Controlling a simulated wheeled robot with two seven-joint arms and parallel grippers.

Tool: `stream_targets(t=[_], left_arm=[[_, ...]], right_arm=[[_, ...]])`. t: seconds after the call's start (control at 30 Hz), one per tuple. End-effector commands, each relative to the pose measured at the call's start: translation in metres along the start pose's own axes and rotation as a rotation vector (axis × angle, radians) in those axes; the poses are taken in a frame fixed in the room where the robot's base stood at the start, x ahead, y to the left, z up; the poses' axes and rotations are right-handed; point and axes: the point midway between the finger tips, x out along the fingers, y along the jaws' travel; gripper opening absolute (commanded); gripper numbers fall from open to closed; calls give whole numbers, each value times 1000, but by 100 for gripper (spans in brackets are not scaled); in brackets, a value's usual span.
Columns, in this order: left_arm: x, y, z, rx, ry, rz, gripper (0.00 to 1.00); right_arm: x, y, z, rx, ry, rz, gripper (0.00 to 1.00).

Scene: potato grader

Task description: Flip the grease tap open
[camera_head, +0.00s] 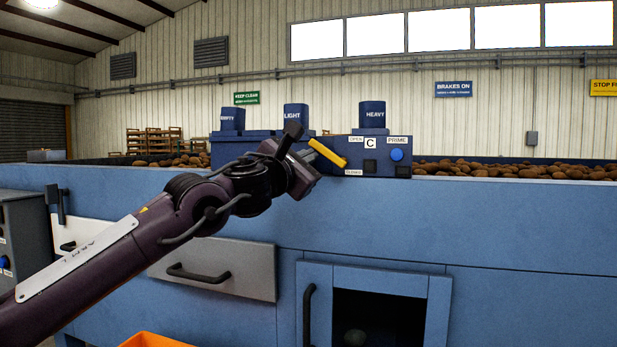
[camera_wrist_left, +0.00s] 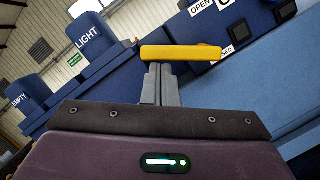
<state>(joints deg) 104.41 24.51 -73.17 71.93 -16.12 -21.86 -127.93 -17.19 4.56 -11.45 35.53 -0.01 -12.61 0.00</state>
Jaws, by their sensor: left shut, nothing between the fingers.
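The grease tap's yellow lever (camera_head: 328,153) is on the front of the blue control box (camera_head: 383,165), slanting down to the right. Its lower right end is near the CLOSED label (camera_head: 353,172), below the OPEN label (camera_head: 356,139). The lever also shows in the left wrist view (camera_wrist_left: 180,53), lying across the front of my fingertips. My left gripper (camera_head: 309,156) is shut and empty, just left of the lever. In the left wrist view its closed fingers (camera_wrist_left: 160,75) reach up to the lever; I cannot tell whether they touch it. My right gripper is out of view.
Blue canisters marked LIGHT (camera_head: 296,116) and HEAVY (camera_head: 372,117) stand behind. A blue knob (camera_head: 397,155) is right of the lever on the box. Potatoes (camera_head: 510,169) lie behind the blue machine panel (camera_head: 480,225). A drawer (camera_head: 235,264) and an open-fronted bay are below.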

Motion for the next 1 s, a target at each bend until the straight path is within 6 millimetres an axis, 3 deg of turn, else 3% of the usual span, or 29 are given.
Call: stream_targets(t=[0.17, 0.43, 0.6, 1.0], left_arm=[[2, 5, 11, 164, -2, -39, 0], [6, 7, 25, 153, -2, -39, 0], [8, 7, 34, 286, -1, -72, 0], [12, 4, 49, 279, -1, -69, 0]], right_arm=[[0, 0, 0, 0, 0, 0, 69], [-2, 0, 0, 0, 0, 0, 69], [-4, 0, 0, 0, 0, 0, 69], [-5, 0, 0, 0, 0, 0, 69]])
